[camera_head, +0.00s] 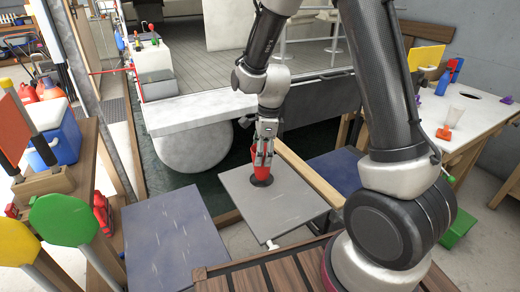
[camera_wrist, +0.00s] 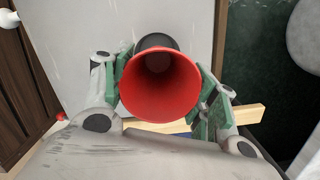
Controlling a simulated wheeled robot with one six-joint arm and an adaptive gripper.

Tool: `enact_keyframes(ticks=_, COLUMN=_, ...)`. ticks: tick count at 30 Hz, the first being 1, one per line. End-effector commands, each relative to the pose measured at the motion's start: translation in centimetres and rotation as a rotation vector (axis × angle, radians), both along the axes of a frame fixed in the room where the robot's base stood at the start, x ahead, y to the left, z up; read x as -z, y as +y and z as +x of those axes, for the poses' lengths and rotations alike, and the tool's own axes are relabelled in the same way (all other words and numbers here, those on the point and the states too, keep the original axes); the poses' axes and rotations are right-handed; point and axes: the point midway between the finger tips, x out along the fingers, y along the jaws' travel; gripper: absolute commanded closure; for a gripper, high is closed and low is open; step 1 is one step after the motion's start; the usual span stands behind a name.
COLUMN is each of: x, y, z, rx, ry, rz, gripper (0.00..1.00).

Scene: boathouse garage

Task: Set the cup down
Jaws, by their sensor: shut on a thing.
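The red cup (camera_head: 262,157) is upright between the fingers of my gripper (camera_head: 264,151), which is shut on it. In the wrist view I look into the open mouth of the cup (camera_wrist: 160,88), with green-padded fingers of my gripper (camera_wrist: 160,92) on both sides. The cup is over a grey panel (camera_head: 290,205), at a round dark disc (camera_head: 259,182) near its far side. The disc also shows in part past the cup in the wrist view (camera_wrist: 157,41). Whether the cup's base touches the disc or hangs just above it, I cannot tell.
A blue-grey panel (camera_head: 168,235) lies to the left. A white table (camera_head: 480,112) at the right bears a clear cup (camera_head: 454,117) and an orange object (camera_head: 445,132). A white slab (camera_head: 200,111) is behind my gripper. Green (camera_head: 63,218) and yellow (camera_head: 15,240) paddles stand at front left.

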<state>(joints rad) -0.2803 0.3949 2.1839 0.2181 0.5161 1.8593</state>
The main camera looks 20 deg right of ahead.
Motion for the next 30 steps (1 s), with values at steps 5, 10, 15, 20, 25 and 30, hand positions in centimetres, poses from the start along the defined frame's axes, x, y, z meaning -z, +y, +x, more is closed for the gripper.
enact_keyframes(ticks=5, x=0.0, y=0.0, z=0.0, rx=0.000, ry=0.000, rz=0.000, gripper=0.65)
enact_keyframes(ticks=10, x=0.2, y=0.1, z=0.0, rx=-0.009, ry=0.002, rz=0.001, gripper=0.65)
enact_keyframes(ticks=15, x=1.5, y=0.1, z=0.0, rx=-0.007, ry=0.003, rz=0.002, gripper=0.65)
enact_keyframes(ticks=20, x=3.2, y=0.0, z=0.0, rx=-0.010, ry=0.004, rz=0.001, gripper=0.65)
enact_keyframes(ticks=25, x=4.5, y=0.0, z=0.0, rx=-0.007, ry=0.003, rz=0.002, gripper=0.65)
enact_keyframes(ticks=30, x=5.0, y=0.0, z=0.0, rx=-0.009, ry=0.001, rz=0.001, gripper=0.65)
